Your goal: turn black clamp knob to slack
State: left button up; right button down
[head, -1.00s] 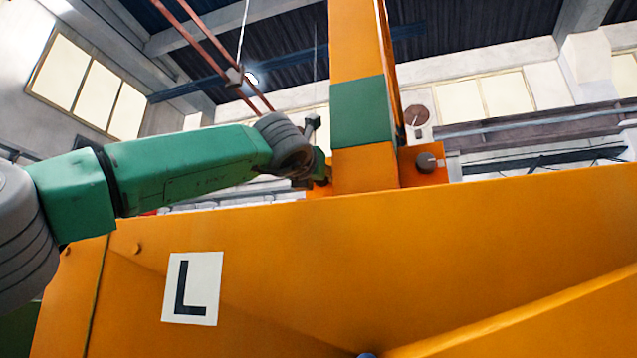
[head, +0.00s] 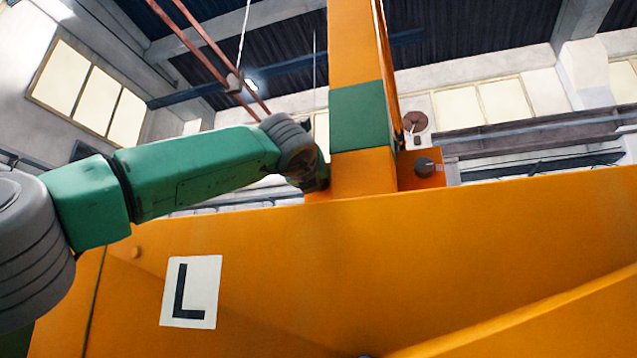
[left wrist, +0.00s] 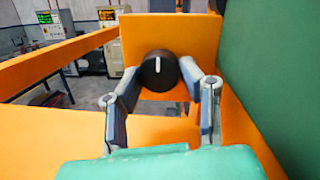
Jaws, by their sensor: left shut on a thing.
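A round black knob (left wrist: 161,70) with a white line pointing straight up sits on an upright orange plate (left wrist: 136,32) in the left wrist view. My left gripper (left wrist: 160,76) is shut on it, one finger on each side. In the head view my left gripper (head: 316,178) is at the left side of the orange post (head: 362,172), its fingers mostly hidden, and the knob it holds is not visible there. A second black knob (head: 424,167) is on an orange plate right of the post, with nothing touching it. My right gripper is not in view.
A wide orange panel (head: 420,240) with an "L" sign (head: 191,291) fills the lower head view. A green band (head: 359,115) wraps the post. In the left wrist view, a green surface (left wrist: 275,70) stands close on the right, and an orange rail (left wrist: 60,62) runs left.

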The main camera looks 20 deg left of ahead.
pick_arm(q)
jog(key=shift+w+f, duration=0.1)
jog(key=o, duration=1.1)
jog(key=shift+o, duration=0.2)
jog(key=shift+w, duration=0.1)
